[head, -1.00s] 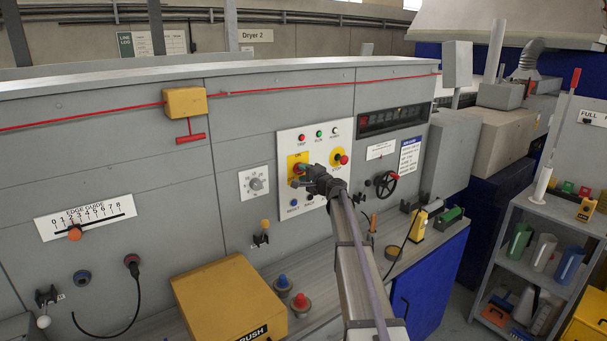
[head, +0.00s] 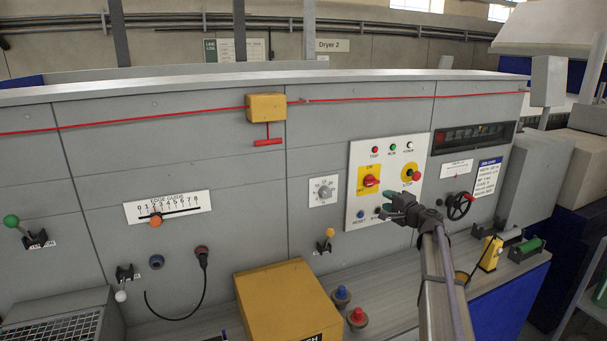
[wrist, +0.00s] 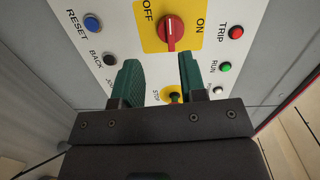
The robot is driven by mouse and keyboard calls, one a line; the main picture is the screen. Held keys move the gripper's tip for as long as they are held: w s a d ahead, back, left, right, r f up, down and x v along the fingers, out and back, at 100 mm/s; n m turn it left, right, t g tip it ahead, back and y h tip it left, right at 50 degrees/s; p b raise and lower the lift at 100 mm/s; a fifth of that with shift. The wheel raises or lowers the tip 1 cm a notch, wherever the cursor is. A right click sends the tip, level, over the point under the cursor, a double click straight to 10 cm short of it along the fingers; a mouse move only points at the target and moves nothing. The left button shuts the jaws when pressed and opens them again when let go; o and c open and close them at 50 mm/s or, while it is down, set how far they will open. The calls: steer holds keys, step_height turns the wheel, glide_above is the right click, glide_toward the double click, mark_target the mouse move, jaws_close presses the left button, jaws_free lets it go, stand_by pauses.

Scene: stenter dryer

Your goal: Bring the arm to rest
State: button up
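My gripper (head: 393,204) is in front of the lower part of the white control panel (head: 357,158), at the end of my raised arm. In the wrist view its two green fingers (wrist: 160,78) stand well apart with nothing between them. The red rotary switch (head: 371,181) on its yellow plate is just above and left of the fingers in the head view. In the wrist view the switch (wrist: 169,33) lies beyond the fingertips, and I see a gap. My gripper's body partly hides the lower panel buttons.
A yellow box (head: 285,303) stands on the bench at lower left. A red pull cord (head: 380,98) runs along the machine front. A yellow device (head: 491,254) stands on the bench at right.

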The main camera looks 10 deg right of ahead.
steer(key=s+a+f+n+g+h+b, duration=0.2)
steer(key=s+a+f+n+g, duration=0.4)
steer(key=s+a, duration=0.5)
steer(key=s+a+f+n+g+h+b, duration=0.1)
steer(key=s+a+f+n+g, duration=0.4)
steer(key=s, duration=1)
steer(key=s+a+f+n+g+h+b, duration=0.25)
steer(key=s+a+f+g, duration=0.35)
steer(key=s+a+f, duration=0.55)
step_height(320, 180, down, 39)
steer(key=b, duration=4)
steer(key=shift+s+a+f+y, duration=0.2)
steer(key=shift+s+a+y, duration=0.05)
steer(key=shift+s+y, duration=0.15)
steer(key=shift+n, duration=0.25)
